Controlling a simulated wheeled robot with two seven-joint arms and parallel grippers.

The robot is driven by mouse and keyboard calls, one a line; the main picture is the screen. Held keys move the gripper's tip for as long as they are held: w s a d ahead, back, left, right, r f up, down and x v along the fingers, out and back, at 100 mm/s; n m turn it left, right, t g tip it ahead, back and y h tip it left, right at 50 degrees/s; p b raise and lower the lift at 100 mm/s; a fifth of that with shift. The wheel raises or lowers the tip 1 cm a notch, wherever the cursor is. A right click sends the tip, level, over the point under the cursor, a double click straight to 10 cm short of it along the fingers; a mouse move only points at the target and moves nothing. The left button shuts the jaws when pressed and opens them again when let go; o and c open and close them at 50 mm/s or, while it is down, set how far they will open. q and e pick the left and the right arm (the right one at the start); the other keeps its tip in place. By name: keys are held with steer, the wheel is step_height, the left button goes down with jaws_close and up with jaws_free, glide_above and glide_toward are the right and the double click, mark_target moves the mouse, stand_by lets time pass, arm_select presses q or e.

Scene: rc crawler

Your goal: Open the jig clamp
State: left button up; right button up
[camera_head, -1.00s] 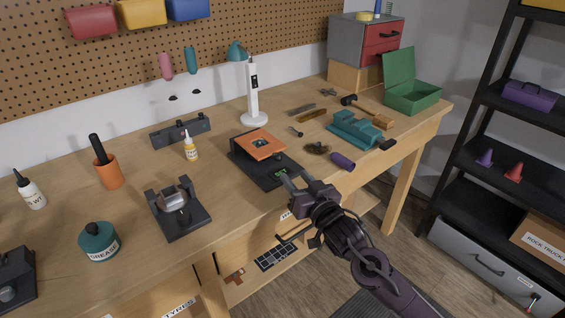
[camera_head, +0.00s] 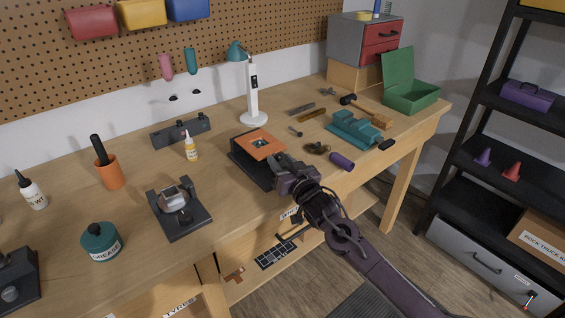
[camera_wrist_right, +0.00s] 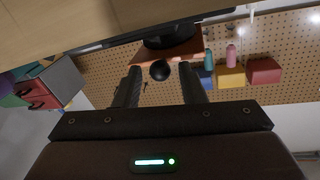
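A black jig (camera_head: 245,167) with an orange top plate (camera_head: 262,144) sits near the front edge of the bench. I take it to be the jig clamp. The right wrist view is upside down and shows the orange plate (camera_wrist_right: 191,52) with a round black knob (camera_wrist_right: 160,70) in front of it. My right gripper (camera_head: 277,164) is at the jig's front right side, covering part of it. In the wrist view my right gripper (camera_wrist_right: 161,82) is open, with the knob showing between its fingertips; whether they touch it I cannot tell. My left gripper is out of view.
A purple cylinder (camera_head: 341,161) and teal vise (camera_head: 355,132) lie to the right.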

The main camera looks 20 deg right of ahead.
jaws_close()
